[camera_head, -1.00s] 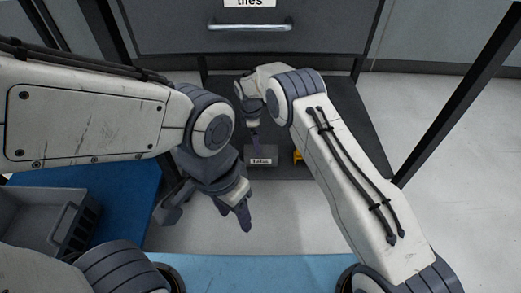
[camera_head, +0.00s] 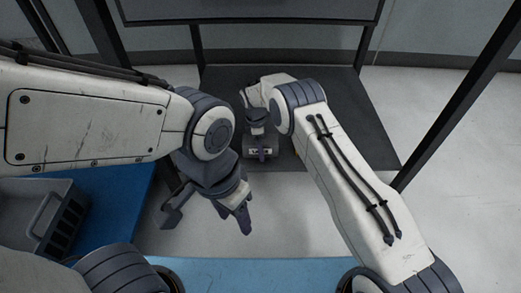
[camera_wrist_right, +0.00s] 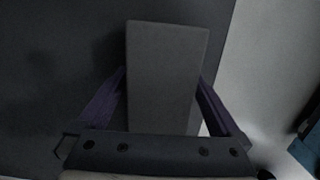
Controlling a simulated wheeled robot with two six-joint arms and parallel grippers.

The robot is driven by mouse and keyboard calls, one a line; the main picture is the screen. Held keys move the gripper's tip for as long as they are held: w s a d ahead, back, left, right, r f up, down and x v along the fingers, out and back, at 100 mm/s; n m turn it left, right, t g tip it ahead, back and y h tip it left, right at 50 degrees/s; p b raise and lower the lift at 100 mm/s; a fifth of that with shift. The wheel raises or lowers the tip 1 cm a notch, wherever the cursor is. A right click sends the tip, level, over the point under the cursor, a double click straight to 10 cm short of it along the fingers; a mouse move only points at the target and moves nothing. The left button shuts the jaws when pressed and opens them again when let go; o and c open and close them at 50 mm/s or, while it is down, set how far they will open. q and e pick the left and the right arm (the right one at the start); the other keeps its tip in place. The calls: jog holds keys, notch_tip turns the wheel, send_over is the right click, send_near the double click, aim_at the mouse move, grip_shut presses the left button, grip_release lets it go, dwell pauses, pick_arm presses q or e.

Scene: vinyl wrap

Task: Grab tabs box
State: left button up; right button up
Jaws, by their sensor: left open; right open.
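The tabs box (camera_head: 264,153) is a small dark grey box with a pale label, too small to read surely. It sits on the dark shelf, partly hidden by my right gripper. In the right wrist view the box (camera_wrist_right: 165,70) stands between the two purple-dark fingers of my right gripper (camera_wrist_right: 162,80). These fingers are open, one on each side of it; firm contact cannot be told. In the head view my right gripper (camera_head: 260,146) is at the box. My left gripper (camera_head: 208,217) is open and empty, in front of the shelf and left of the box.
The dark shelf (camera_head: 345,120) has bare room to the right of my right arm. Dark frame posts (camera_head: 450,115) flank it. A grey tray (camera_head: 62,222) stands on a blue surface (camera_head: 115,200) at the left. A grey panel (camera_head: 250,10) hangs above the shelf.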

jog(key=shift+r, duration=0.1)
jog(key=c, duration=1.5)
jog(key=shift+r, duration=0.1)
